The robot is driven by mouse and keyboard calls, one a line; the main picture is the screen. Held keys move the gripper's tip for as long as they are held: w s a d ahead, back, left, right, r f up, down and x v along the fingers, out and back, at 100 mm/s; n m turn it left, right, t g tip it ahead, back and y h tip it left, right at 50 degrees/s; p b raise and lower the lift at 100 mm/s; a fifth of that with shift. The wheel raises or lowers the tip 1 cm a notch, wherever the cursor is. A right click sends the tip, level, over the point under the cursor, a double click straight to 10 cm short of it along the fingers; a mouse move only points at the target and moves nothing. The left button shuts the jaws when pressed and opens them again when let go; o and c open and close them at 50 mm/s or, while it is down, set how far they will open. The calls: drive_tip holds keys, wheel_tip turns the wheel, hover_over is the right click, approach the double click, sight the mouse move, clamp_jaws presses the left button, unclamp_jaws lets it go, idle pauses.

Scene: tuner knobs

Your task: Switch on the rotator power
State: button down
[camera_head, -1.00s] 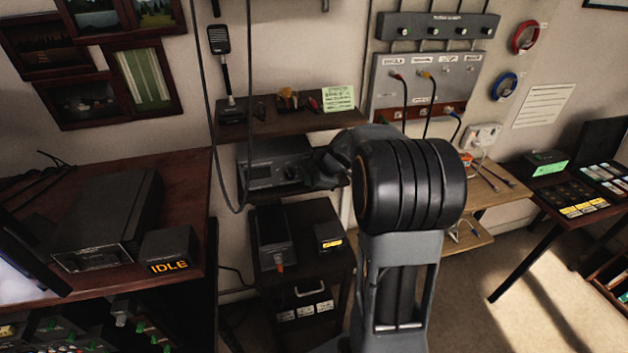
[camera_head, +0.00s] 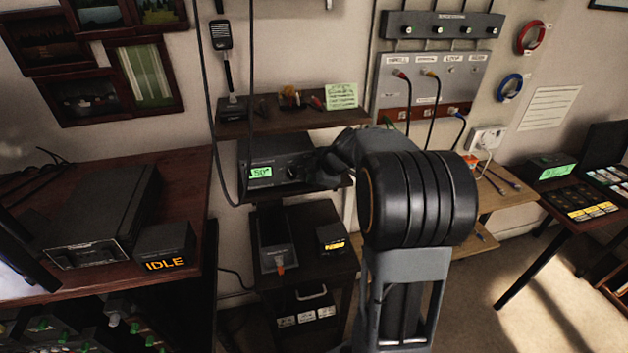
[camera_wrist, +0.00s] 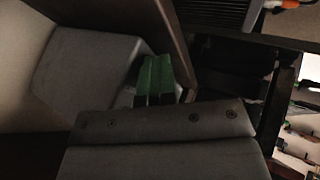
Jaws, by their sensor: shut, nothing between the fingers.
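The dark box with a knob (camera_head: 258,184), apparently the rotator controller, sits on the middle wall shelf in the head view. Its green display (camera_head: 261,171) is lit and seems to read 50 degrees. My gripper (camera_wrist: 155,72) shows in the wrist view as green finger pads close together, shut and empty. In the head view my dark wrist reaches to the right side of the box's front and hides that part. The fingertips and any power switch there are hidden, so I cannot tell whether they touch.
A shelf with a microphone (camera_head: 222,62) and a green note (camera_head: 341,96) is above. A small cart with boxes (camera_head: 332,239) stands below. A desk with an IDLE display (camera_head: 165,264) is at left. A cable panel (camera_head: 430,85) is on the wall behind my arm.

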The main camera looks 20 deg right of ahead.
drive_tip(key=shift+r, duration=0.75)
drive_tip(key=s+a+f+b+v, duration=0.1)
drive_tip(key=s+b+v, duration=0.1)
drive_tip(key=v, duration=1)
drive_tip(key=shift+s+a+b, duration=0.15)
drive_tip(key=shift+s+b, duration=0.05)
drive_tip(key=shift+b, duration=0.65)
drive_tip(key=shift+p, duration=0.5)
drive_tip(key=shift+s+f+g+p, duration=0.15)
drive_tip(key=shift+f+g+p, duration=0.15)
drive_tip(key=shift+f+p, duration=0.45)
